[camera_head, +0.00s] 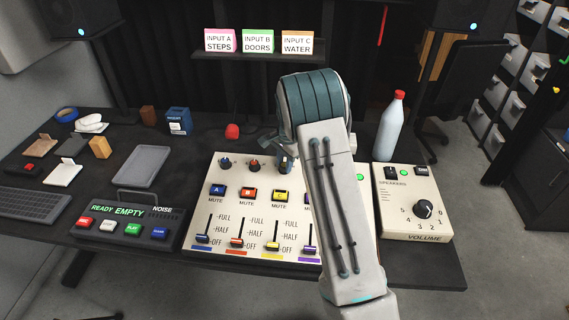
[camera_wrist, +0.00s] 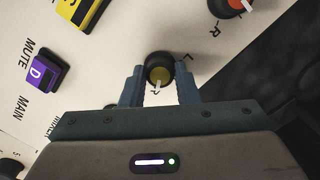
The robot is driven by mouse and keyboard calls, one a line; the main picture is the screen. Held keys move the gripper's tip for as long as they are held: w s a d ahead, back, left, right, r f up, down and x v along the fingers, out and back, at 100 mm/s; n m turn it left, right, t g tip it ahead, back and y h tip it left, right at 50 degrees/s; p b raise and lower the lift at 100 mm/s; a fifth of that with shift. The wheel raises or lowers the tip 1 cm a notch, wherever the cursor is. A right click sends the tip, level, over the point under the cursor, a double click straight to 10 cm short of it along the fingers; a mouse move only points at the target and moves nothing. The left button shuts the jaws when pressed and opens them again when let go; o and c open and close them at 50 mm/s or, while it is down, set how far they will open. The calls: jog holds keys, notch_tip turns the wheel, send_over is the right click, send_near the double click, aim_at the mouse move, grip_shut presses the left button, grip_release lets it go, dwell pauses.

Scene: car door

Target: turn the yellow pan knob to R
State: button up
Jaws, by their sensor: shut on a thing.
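The yellow pan knob (camera_wrist: 159,75) has a dark body and a yellow cap and shows in the wrist view. Its white pointer line points down in that picture, slightly left. An L mark (camera_wrist: 186,58) is printed at the knob's upper right; its R mark is not clearly seen. My gripper (camera_wrist: 159,88) is shut on the knob, one finger on each side. In the head view my gripper (camera_head: 284,160) is over the third knob position on the cream mixer panel (camera_head: 232,181), and my arm hides much of that spot.
Beside it are a red pan knob (camera_head: 254,166) and a blue pan knob (camera_head: 224,163). Mute buttons (camera_head: 249,194) and sliders (camera_head: 237,242) lie nearer the front. A volume box (camera_head: 397,219) and a bottle (camera_head: 391,128) with a red cap stand to the right.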

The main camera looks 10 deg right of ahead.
jog(key=shift+r, duration=0.1)
dwell(0.3)
jog(key=o, duration=1)
jog(key=shift+m, duration=0.3)
jog(key=r, duration=0.9)
jog(key=s+d+r+b, duration=0.1)
jog(key=r, duration=0.3)
jog(key=shift+r, duration=0.35)
